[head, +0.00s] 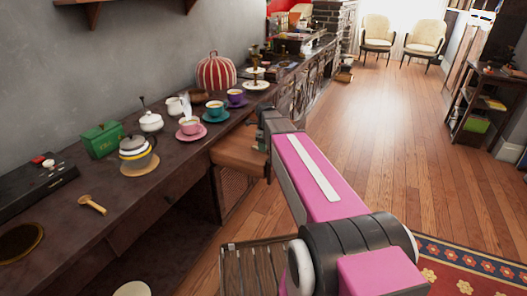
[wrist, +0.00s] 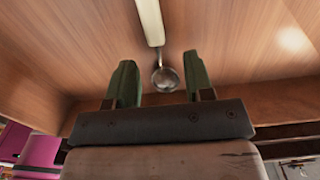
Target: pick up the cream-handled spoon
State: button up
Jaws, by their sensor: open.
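The cream-handled spoon (wrist: 151,22) shows in the wrist view, with its long pale handle running up to the top edge and its round metal bowl (wrist: 165,78) toward me. It lies on a wooden surface that looks like the inside of the open drawer (head: 236,160). My gripper (wrist: 160,63) has its two green fingers apart, one on each side of the spoon's bowl in the picture. Nothing is held between them. In the head view my gripper (head: 264,128) is by the drawer, small and partly hidden by my arm. The spoon cannot be made out there.
The dark sideboard (head: 150,205) holds a green tea tin (head: 102,139), a glass teapot (head: 136,156), a white sugar bowl (head: 151,121), a pink cup (head: 189,126), a teal cup (head: 215,110) and a striped tea cosy (head: 216,72).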

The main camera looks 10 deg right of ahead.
jog(key=shift+f, duration=0.8)
grip_shut()
jog(key=shift+r, duration=0.15)
